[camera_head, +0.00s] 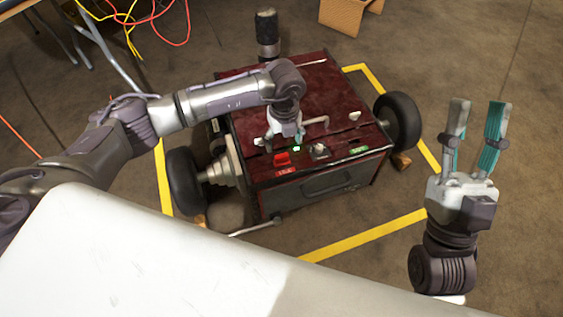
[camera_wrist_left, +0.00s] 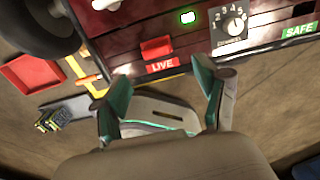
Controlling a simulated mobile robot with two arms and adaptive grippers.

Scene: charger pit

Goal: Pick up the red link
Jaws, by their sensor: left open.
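The red link (camera_head: 282,158) sits on the front panel of a dark red wheeled box (camera_head: 330,93), just above a red LIVE label (camera_head: 285,172). In the left wrist view the red link (camera_wrist_left: 157,48) is a small block above the LIVE label (camera_wrist_left: 163,65). My left gripper (camera_head: 284,141) points down over the panel, just behind the link in the head view. In the wrist view its teal fingers (camera_wrist_left: 160,80) are open and apart, with the link between and beyond their tips; nothing is held. My right gripper (camera_head: 479,108) is open and empty, pointing up.
A numbered dial (camera_wrist_left: 235,25) and a green SAFE label (camera_wrist_left: 300,31) are right of the link. A lit green indicator (camera_wrist_left: 187,17) is nearby. Black wheels (camera_head: 400,120) flank the box. Yellow floor tape (camera_head: 365,238) surrounds it. A cardboard box (camera_head: 345,14) stands behind.

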